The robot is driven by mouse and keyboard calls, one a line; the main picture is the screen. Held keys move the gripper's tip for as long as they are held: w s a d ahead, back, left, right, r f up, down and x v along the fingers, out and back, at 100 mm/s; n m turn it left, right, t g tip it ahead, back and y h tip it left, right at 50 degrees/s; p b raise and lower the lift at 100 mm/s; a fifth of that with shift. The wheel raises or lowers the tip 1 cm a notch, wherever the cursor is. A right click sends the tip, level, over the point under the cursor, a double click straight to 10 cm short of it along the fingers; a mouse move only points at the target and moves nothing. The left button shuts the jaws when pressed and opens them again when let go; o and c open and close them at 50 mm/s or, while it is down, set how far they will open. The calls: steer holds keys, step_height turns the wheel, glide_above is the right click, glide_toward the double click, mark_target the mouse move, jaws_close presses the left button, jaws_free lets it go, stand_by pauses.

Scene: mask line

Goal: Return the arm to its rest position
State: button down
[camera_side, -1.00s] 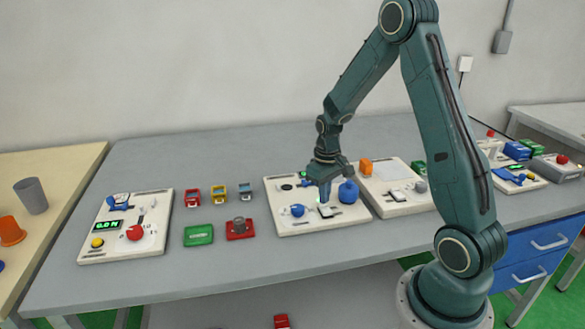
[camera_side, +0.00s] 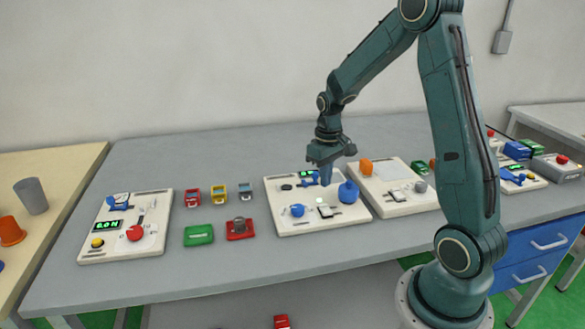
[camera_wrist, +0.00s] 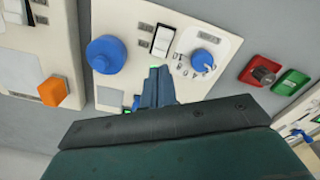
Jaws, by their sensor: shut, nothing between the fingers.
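My gripper (camera_side: 326,181) is above the back part of the middle white panel (camera_side: 290,226) in the side view. Its fingers are shut and hold nothing. It also shows in the wrist view (camera_wrist: 158,72), fingers together over the panel. The panel carries a large blue knob (camera_side: 348,192), a small blue dial (camera_side: 297,210), a rocker switch (camera_side: 325,211) and a green-lit display (camera_side: 306,174). In the wrist view the large blue knob (camera_wrist: 106,54) is left of the fingers and the dial (camera_wrist: 203,60) is right of them.
A second panel (camera_side: 398,208) with an orange block (camera_side: 366,167) stands to the right. Small toy cars, a green block (camera_side: 198,235) and a red block (camera_side: 240,229) lie to the left. Another panel (camera_side: 118,247) is at the far left. The back of the table is clear.

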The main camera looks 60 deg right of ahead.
steer(key=shift+r, duration=0.15)
steer(key=s+a+r+n+t, duration=0.15)
steer(key=s+a+r, duration=0.35)
steer(key=a+r, duration=0.65)
steer(key=s+a+r+t, duration=0.2)
steer(key=s+a, duration=0.1)
steer(key=s, duration=0.2)
steer(key=s+a+r+n+t, duration=0.1)
steer(key=s+a+r+t, duration=0.1)
steer(key=s, duration=0.4)
steer(key=shift+s+a+r, duration=0.3)
steer(key=shift+a+r, duration=0.4)
steer(key=shift+a, duration=0.6)
steer(key=shift+n, duration=0.25)
